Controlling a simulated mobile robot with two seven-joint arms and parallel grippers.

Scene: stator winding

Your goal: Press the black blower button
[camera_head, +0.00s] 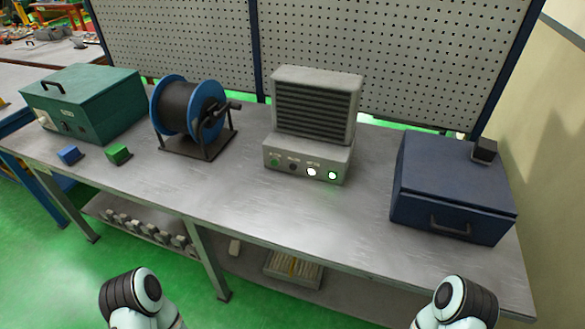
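The blower (316,104) is a grey box with dark louvres, standing on a grey control base (308,158) near the middle of the workbench. The base's front has a row of round buttons. The black blower button (293,167) is second from the left, between a dull green button (275,163) and a bright white one (312,172). A lit green button (332,175) is at the right end. Small labels above them are too blurred to read. Parts of my two arms show at the bottom edge, left and right, apart from the bench. Neither gripper is visible.
On the workbench (250,210) stand a green case (90,105), a blue cable reel (190,110) and a dark blue box (450,190). Small blue (69,155) and green (118,154) blocks lie at left. A pegboard (400,55) stands behind. The bench in front of the blower is clear.

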